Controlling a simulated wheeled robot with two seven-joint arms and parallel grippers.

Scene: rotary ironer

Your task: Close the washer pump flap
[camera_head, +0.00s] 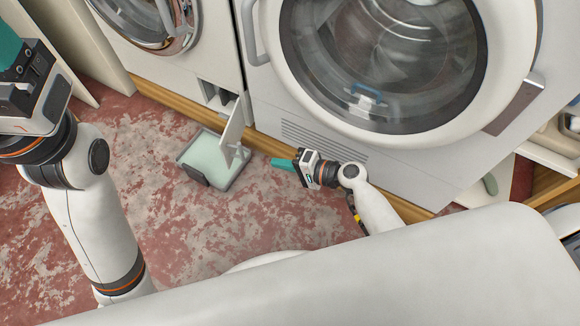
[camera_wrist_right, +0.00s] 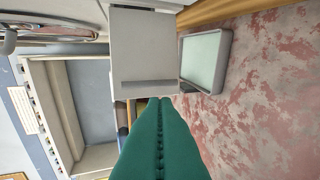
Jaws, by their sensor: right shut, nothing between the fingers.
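The washer pump flap (camera_head: 233,124) is a pale panel standing open, swung out from the small opening (camera_head: 217,96) low on the left washer. It also shows as a flat grey square (camera_wrist_right: 145,45) straight ahead of the fingers in the right wrist view. My right gripper (camera_head: 280,163) has teal fingers, shut and empty, low over the floor to the right of the flap, apart from it in the head view. The closed fingers also fill the lower middle of the wrist view (camera_wrist_right: 160,105). My left gripper (camera_head: 10,48) is at the upper left edge, partly cut off.
A shallow grey tray (camera_head: 190,172) with a pale green inside lies on the floor below the flap. A second large front-loading machine (camera_head: 290,90) stands right of the washer, close behind my right gripper. The reddish, worn floor (camera_head: 150,215) left of the tray is free.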

